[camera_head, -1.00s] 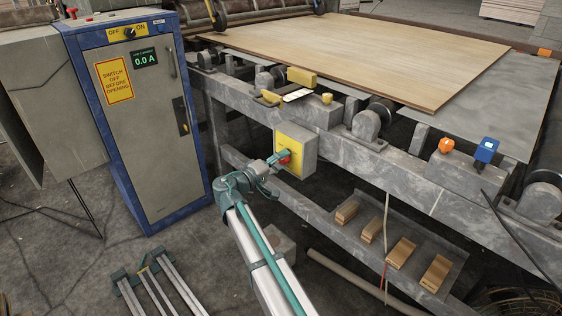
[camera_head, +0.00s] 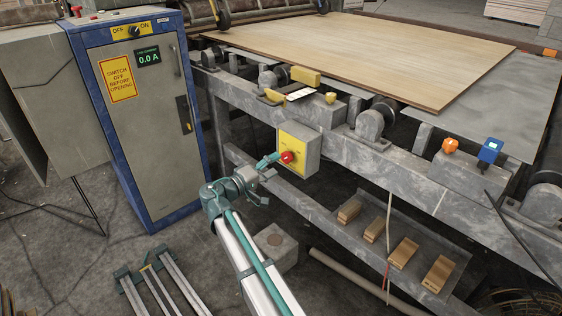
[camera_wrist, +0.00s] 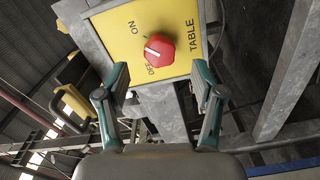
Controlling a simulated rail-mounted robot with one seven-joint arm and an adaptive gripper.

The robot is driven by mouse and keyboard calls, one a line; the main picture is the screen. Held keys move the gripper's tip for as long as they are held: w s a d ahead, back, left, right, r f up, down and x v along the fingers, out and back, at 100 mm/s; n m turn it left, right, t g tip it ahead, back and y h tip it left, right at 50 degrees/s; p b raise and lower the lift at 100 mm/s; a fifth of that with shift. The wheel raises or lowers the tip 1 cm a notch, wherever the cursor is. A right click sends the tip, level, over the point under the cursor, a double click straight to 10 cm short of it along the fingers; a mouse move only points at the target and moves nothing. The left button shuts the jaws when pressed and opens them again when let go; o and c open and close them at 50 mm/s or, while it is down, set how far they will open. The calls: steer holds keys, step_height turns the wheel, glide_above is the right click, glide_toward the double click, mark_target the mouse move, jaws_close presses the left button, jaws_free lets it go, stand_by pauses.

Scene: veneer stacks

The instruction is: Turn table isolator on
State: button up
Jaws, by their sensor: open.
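The table isolator is a red rotary knob (camera_head: 287,157) on a yellow-faced grey box (camera_head: 310,150) on the side of the machine frame. In the wrist view the red knob (camera_wrist: 159,47) sits on a yellow plate (camera_wrist: 120,35) lettered ON, OFF and TABLE. A white mark on the knob lies on its left side, nearer the OFF lettering than ON. My gripper (camera_wrist: 160,76) is open and empty, with its teal fingers apart below the knob in the picture. In the head view my gripper (camera_head: 268,163) is just left of the knob, seemingly not touching it.
A grey-and-blue cabinet (camera_head: 150,190) with its own OFF/ON switch (camera_head: 133,31) stands left. A veneer sheet (camera_head: 380,50) lies on the machine above. Wooden blocks (camera_head: 403,253) rest on a lower shelf. A concrete block (camera_head: 275,242) is on the floor beside my arm.

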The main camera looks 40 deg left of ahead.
steer(key=s+a, duration=0.1)
steer(key=s, duration=0.6)
stand_by(0.3)
